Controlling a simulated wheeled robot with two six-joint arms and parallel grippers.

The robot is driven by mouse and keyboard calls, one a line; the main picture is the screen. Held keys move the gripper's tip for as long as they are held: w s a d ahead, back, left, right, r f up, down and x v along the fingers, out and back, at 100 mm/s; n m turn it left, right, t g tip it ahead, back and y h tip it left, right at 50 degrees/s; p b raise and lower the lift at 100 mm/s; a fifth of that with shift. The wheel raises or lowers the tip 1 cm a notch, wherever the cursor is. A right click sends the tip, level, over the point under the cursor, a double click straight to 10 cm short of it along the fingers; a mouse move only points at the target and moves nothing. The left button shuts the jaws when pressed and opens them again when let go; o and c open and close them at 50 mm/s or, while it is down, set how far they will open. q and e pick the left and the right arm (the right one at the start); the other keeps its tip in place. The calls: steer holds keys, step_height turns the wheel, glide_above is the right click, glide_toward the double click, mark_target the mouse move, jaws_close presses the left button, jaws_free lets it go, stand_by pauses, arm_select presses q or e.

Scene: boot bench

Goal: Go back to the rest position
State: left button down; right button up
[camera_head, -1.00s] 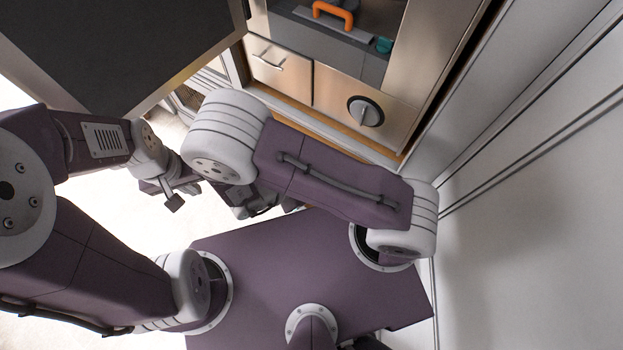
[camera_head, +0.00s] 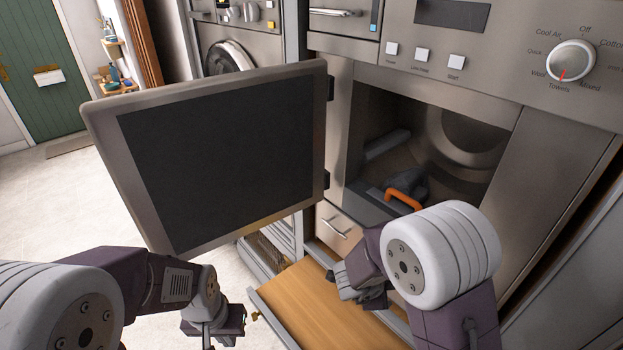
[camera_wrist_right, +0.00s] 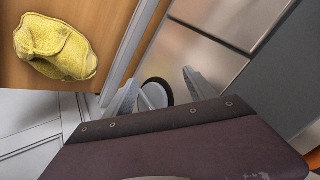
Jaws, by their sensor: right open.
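My left gripper (camera_head: 212,328) hangs at the bottom left of the head view, left of the wooden board. It holds nothing that I can make out, and its finger gap is unclear. My right gripper (camera_head: 362,290) is in front of the machine, above the board and partly hidden by my own arm. In the right wrist view its two pale fingers (camera_wrist_right: 160,95) are spread apart with nothing held between them.
The machine's door (camera_head: 215,160) stands open to the left. Inside the open chamber is a thing with an orange handle (camera_head: 404,186). A pulled-out wooden board (camera_head: 325,310) lies below. A yellow cloth (camera_wrist_right: 55,48) shows on wood in the right wrist view. Pale floor (camera_head: 60,210) is clear at left.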

step_height(320, 180, up, 6)
steer(key=n+t+y, duration=0.2)
steer(key=n+y, duration=0.3)
steer(key=n, duration=0.4)
steer(key=s+f+n+g, duration=0.4)
steer(key=s+n+g, duration=0.2)
steer(key=s+n, duration=0.4)
steer(key=s, duration=0.4)
steer(key=shift+a+f+y, duration=0.2)
steer(key=shift+a+y, duration=0.1)
steer(key=shift+a, duration=0.1)
